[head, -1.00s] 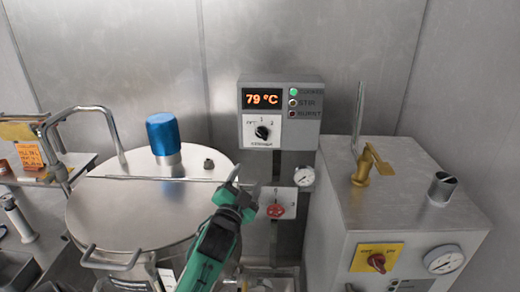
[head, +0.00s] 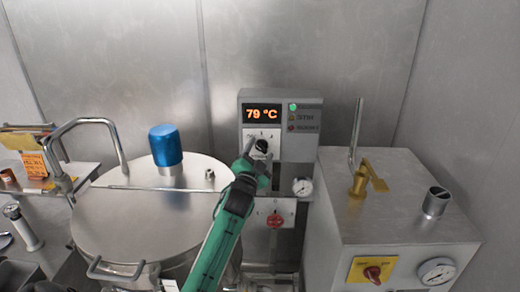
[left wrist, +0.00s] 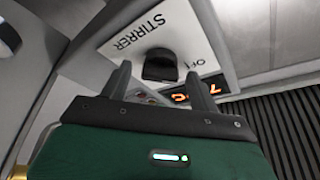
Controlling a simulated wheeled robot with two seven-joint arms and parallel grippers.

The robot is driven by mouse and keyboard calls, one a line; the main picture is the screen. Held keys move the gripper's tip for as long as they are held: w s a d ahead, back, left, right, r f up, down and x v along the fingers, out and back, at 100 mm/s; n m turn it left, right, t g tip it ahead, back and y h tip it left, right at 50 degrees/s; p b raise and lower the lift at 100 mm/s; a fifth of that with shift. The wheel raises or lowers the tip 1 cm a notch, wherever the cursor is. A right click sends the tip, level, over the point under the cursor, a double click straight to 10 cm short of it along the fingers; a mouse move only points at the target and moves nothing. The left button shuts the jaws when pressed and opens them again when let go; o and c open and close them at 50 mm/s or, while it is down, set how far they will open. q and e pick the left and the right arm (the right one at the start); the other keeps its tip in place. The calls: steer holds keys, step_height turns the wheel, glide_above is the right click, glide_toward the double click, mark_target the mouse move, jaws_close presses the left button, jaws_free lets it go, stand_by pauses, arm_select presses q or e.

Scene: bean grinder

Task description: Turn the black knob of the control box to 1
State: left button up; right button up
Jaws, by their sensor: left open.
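The grey control box (head: 308,150) hangs on the back wall, with a lit display reading 79 °C. Its black knob (head: 262,145) sits on a white plate below the display. The left wrist view shows the black knob (left wrist: 160,65) on a plate lettered STIRRER, with "OFF" partly visible. My left gripper (head: 258,160) is open in front of the knob. In the left wrist view its fingertips (left wrist: 158,70) stand to either side of the knob, with nothing held; I cannot tell if they touch it. The knob's pointer direction is unclear. My right gripper is out of view.
A lidded steel vessel (head: 130,225) with a blue cap (head: 165,145) stands at left. A steel machine (head: 400,205) with a yellow lever (head: 360,180) stands at right. A red knob (head: 275,221) and a gauge (head: 302,187) are below the control box.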

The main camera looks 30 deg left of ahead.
arm_select(q)
steer(key=shift+w, duration=0.15)
steer(key=c, duration=1)
steer(key=shift+r+m+h+p, duration=0.3)
steer(key=shift+m+h+p, duration=0.1)
steer(key=shift+m+p, duration=0.7)
steer(key=m+p, duration=0.2)
steer(key=m+g+h+p, duration=0.1)
steer(key=m+p, duration=0.2)
steer(key=shift+a+r+g+h+p, duration=0.1)
steer(key=shift+g+h+p, duration=0.2)
steer(key=shift+p, duration=0.05)
steer(key=shift+m+p, duration=0.7)
steer(key=shift+m+g+p, duration=0.5)
steer(key=shift+m+p, duration=0.1)
steer(key=shift+p, duration=0.1)
steer(key=shift+f, duration=0.2)
steer(key=o, duration=1)
